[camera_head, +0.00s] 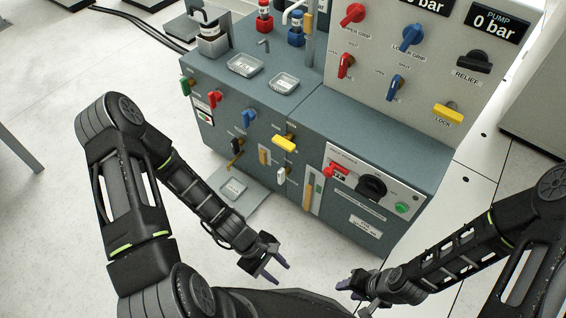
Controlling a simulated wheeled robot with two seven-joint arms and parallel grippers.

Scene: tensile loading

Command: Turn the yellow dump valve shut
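A yellow valve handle (284,144) sits on the front of the grey-green cabinet and lies roughly level, sloping slightly down to the right. Its label is too small to read, so I cannot confirm it is the dump valve. Another yellow handle (447,114), labelled LOCK, is on the upright panel. My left gripper (277,271) is open and empty, low in front of the cabinet and well below the valve. My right gripper (349,290) appears open and empty, further right and also away from the cabinet.
Red (217,100), blue (249,118) and green (187,86) handles share the cabinet front. A black knob (372,187) and green button (402,208) are to the right. A grey tray (234,189) sits low at the front. The floor between cabinet and grippers is clear.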

